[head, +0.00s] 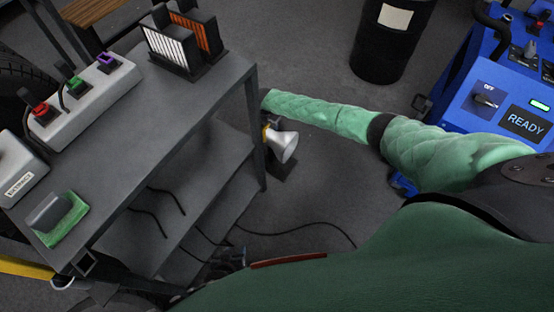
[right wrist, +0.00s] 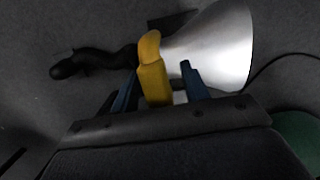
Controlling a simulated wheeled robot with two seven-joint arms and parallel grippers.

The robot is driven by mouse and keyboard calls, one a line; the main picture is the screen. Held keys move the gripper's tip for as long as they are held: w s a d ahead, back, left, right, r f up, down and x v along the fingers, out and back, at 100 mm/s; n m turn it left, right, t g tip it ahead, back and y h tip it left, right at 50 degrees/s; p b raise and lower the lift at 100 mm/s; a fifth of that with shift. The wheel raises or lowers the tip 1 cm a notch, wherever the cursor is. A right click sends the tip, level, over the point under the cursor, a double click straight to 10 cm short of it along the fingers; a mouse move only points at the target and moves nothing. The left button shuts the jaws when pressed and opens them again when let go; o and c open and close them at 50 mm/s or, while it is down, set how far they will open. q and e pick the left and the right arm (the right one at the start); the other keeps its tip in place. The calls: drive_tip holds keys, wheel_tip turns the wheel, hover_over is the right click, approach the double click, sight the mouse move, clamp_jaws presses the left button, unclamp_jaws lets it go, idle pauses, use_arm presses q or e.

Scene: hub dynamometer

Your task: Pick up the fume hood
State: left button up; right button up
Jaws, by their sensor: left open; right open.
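The fume hood is a silver cone with a yellow handle and a black stem. In the head view the fume hood (head: 284,147) is beside the grey cart's right end, low over the floor. In the right wrist view its cone (right wrist: 215,45) fills the upper right, and the black stem runs left. My right gripper (right wrist: 159,72) is open, its blue fingers on either side of the yellow handle (right wrist: 152,82). I cannot tell whether they touch it. In the head view the right gripper is mostly hidden at the hood. I cannot make out my left gripper.
The grey cart (head: 190,95) fills the left, bearing a white box (head: 85,100) with coloured plugs and a filter rack (head: 180,45). A black drum (head: 390,40) stands behind. A blue console (head: 510,105) is at right. A cable (head: 300,228) lies on the floor.

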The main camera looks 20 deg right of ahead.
clamp_jaws()
idle(1.4)
drive_tip(key=shift+r, duration=0.1)
